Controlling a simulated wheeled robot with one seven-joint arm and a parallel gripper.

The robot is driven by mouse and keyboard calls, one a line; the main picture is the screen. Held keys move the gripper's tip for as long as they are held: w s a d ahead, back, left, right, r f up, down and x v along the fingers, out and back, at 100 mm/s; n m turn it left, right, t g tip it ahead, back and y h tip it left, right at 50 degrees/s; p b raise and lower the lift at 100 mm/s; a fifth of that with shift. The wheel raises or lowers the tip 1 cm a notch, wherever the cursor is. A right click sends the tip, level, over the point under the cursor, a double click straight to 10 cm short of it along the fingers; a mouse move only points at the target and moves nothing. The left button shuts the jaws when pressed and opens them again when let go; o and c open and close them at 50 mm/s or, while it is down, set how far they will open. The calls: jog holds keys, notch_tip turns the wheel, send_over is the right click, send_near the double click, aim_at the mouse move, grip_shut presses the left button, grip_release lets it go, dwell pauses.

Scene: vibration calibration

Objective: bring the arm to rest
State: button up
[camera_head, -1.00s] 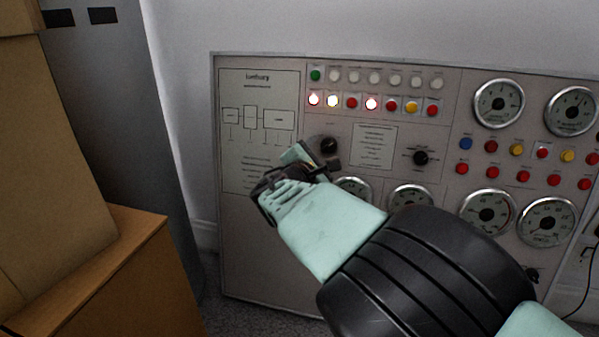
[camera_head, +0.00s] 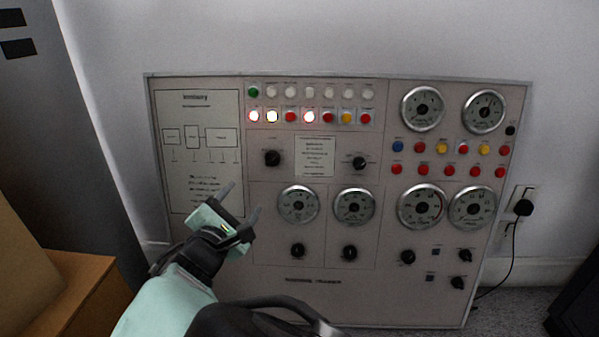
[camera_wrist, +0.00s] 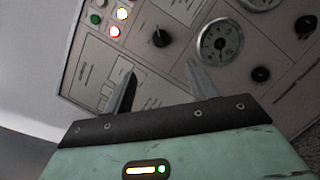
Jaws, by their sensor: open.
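My gripper (camera_head: 241,203) is at the lower left of the head view, in front of the left part of a grey control panel (camera_head: 320,265). Its two fingers are apart with nothing between them. In the wrist view my gripper (camera_wrist: 160,85) also shows open and empty, with the panel (camera_wrist: 165,88) beyond the fingertips. The panel carries round gauges, black knobs, and rows of buttons and lamps, some of them lit. I cannot tell the exact gap between the fingertips and the panel. My forearm hides the panel's lower left corner.
A grey cabinet (camera_head: 75,150) stands at the left, with cardboard boxes (camera_head: 70,280) in front of it. A wall socket with a black plug (camera_head: 523,207) and a cable is right of the panel. A dark object (camera_head: 577,300) stands at the lower right edge.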

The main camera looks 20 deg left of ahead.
jog(key=w+d+f+m+g+h, duration=0.1)
jog(key=d+m+g+h, duration=0.15)
jog(key=d, duration=0.45)
jog(key=w+d+f+m+g+h, duration=0.1)
jog(key=d+m+g, duration=0.25)
jog(key=d, duration=0.35)
jog(key=w+d+m+g+h, duration=0.2)
jog(key=d+m+g, duration=0.1)
jog(key=d, duration=0.5)
jog(key=s+d+r+m+g+y, duration=0.3)
jog(key=s+d+m+g, duration=0.2)
jog(key=s+d, duration=0.65)
jog(key=s+d+r+m+g+y, duration=0.3)
jog(key=s+d+m, duration=0.4)
jog(key=s, duration=0.7)
notch_tip(320, 180, up, 38)
jog(key=n+g+p, duration=0.1)
jog(key=p, duration=3.7)
jog(key=shift+s+d+p, duration=0.25)
jog(key=shift+d+p, duration=0.05)
jog(key=shift+d, duration=0.05)
jog(key=shift+f+h, duration=0.1)
jog(key=shift+h, duration=0.15)
